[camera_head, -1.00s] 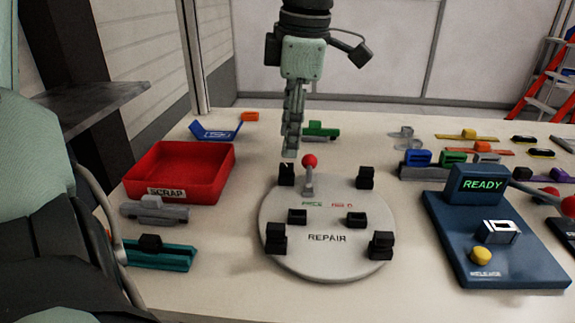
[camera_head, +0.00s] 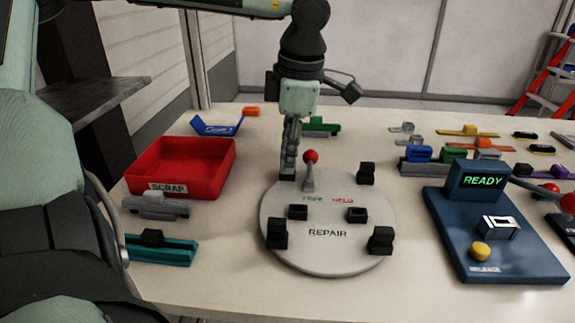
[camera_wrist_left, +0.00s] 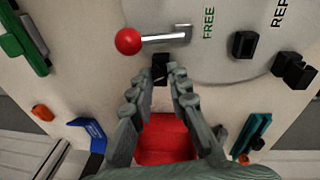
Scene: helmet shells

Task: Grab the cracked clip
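No crack shows on any clip, so I cannot tell which one is cracked. A grey clip (camera_head: 156,205) and a teal clip with a black block (camera_head: 162,248) lie at the front left. A green clip (camera_head: 320,127) lies behind my left gripper (camera_head: 289,174). That gripper points down at the back left edge of the round repair plate (camera_head: 330,258). In the left wrist view its fingers (camera_wrist_left: 162,76) are apart, with a black block (camera_wrist_left: 160,66) of the plate showing just beyond their tips. Nothing is held. My right gripper is not in view.
A red lever knob (camera_head: 311,156) stands close beside the left gripper. The red scrap bin (camera_head: 182,185) is to the left, a blue piece (camera_head: 217,126) behind it. The blue READY station (camera_head: 495,250) is on the right. Several coloured clips lie at the back right.

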